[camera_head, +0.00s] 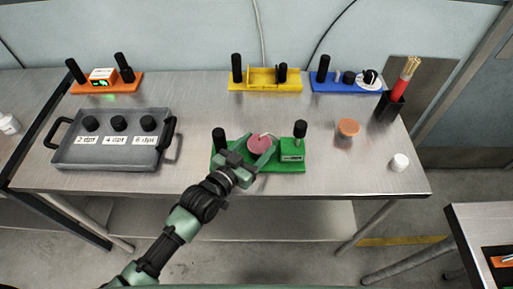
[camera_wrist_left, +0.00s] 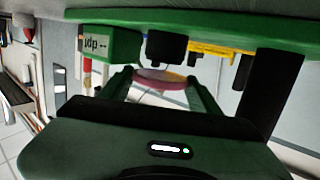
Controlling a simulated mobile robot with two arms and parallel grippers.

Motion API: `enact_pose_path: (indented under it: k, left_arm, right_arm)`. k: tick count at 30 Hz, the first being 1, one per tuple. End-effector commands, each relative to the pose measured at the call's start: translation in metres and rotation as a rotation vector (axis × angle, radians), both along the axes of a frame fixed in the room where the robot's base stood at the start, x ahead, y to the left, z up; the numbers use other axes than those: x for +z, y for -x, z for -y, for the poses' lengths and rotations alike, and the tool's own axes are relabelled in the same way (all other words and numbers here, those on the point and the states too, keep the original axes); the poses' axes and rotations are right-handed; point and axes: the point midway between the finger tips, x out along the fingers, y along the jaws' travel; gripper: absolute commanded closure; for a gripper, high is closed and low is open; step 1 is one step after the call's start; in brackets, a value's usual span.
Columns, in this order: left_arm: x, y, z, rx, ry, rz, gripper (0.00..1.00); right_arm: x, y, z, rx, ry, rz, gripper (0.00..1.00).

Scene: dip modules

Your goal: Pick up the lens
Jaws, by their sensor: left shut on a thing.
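The lens appears to be the pinkish-red disc (camera_head: 259,143) at the green module (camera_head: 270,166), near the front middle of the table. My left gripper (camera_head: 257,151) reaches in from the front, and its fingers are shut on this disc. In the left wrist view the disc (camera_wrist_left: 160,78) sits edge-on between the two fingertips, with the green module's labelled box (camera_wrist_left: 110,45) close beside it. I cannot tell whether the disc still touches the module. My right gripper is not in view.
A grey tray (camera_head: 82,158) with several black knobs and dpt labels stands left. Orange (camera_head: 130,86), yellow (camera_head: 265,88) and blue (camera_head: 330,88) modules line the back. An orange-topped jar (camera_head: 348,128), white cap (camera_head: 399,162) and black pen cup (camera_head: 388,107) stand right.

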Motion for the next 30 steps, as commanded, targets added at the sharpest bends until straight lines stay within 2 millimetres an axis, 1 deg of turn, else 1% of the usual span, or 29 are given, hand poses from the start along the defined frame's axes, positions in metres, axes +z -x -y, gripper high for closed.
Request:
enact_pose_path:
  k: [5, 6, 12, 15, 18, 21, 24, 27, 30]
  left_arm:
    - [0.043, 0.0, 0.0, 0.001, 0.004, 0.008, 0.76]
    - [0.055, 0.0, 0.0, 0.001, 0.004, 0.009, 0.76]
    - [0.116, -0.001, 0.0, 0.001, 0.004, 0.009, 0.76]
    - [0.14, -0.001, 0.0, 0.001, 0.002, 0.009, 0.76]
    - [0.159, 0.0, 0.0, 0.001, 0.001, 0.007, 0.76]
    - [0.173, -0.001, 0.0, 0.001, 0.001, 0.005, 0.76]
    - [0.18, 0.0, 0.0, 0.001, 0.001, 0.003, 0.76]
    - [0.184, 0.0, -0.001, 0.002, -0.001, 0.002, 0.76]
    - [0.181, 0.002, -0.007, 0.025, 0.001, -0.002, 0.76]
  right_arm:
    - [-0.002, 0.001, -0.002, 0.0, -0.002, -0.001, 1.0]
    - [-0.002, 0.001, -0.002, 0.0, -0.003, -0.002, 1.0]
    - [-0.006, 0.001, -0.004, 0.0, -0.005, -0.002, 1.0]
    - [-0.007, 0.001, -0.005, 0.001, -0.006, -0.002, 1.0]
    - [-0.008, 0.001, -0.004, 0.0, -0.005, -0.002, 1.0]
    - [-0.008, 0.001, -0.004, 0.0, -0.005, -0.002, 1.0]
    - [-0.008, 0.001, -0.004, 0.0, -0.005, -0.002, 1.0]
    - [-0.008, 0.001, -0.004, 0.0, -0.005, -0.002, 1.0]
    - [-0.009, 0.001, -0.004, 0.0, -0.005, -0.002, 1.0]
